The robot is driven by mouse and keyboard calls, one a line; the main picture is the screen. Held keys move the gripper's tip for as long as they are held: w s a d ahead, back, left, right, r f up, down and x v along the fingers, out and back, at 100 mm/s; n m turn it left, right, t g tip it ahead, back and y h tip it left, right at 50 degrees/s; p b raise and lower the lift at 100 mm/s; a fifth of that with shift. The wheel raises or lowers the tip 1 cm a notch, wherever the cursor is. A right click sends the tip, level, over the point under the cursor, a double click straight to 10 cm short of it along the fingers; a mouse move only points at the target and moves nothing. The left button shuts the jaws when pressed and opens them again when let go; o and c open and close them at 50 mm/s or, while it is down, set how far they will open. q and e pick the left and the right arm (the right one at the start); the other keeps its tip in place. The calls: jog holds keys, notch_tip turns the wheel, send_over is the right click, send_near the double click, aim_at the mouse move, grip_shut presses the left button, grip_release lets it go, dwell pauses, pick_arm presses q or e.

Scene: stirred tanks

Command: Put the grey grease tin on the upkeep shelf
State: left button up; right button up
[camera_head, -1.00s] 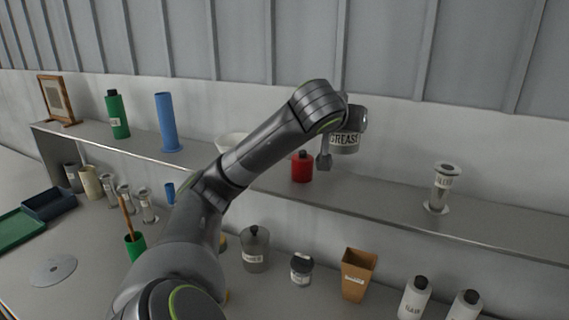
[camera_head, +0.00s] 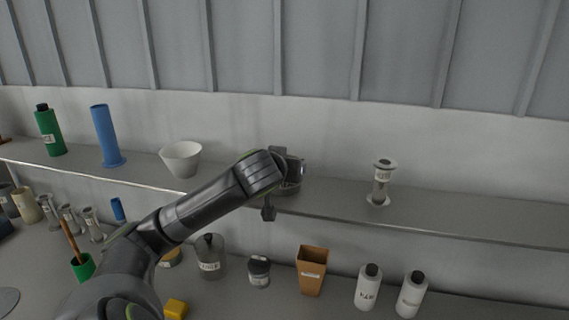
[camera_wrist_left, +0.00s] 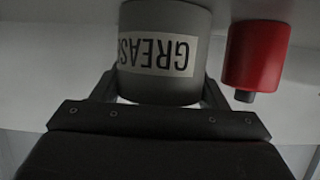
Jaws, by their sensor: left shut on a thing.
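The grey grease tin (camera_wrist_left: 165,50) is gripped between the fingers of my left gripper (camera_wrist_left: 160,92), its GREASE label upside down in the wrist view. In the head view the tin (camera_head: 291,187) is partly hidden by my left wrist and gripper (camera_head: 288,160). It is over the long grey shelf (camera_head: 335,196) along the wall, at or just above the surface; I cannot tell whether it touches. A red bottle (camera_wrist_left: 256,55) stands close beside the tin in the wrist view; my arm hides it in the head view. My right gripper is not in view.
On the shelf are a metal cylinder (camera_head: 381,183) to the right, a white beaker (camera_head: 181,159), a blue cylinder (camera_head: 106,137) and a green bottle (camera_head: 50,131) to the left. Shelf room right of the metal cylinder is clear. Below stand a brown container (camera_head: 312,272) and white bottles (camera_head: 367,288).

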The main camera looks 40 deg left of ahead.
pick_arm(q)
jog(key=o, duration=0.6)
jog(key=shift+d+f, duration=0.1)
jog(key=shift+o, duration=0.8)
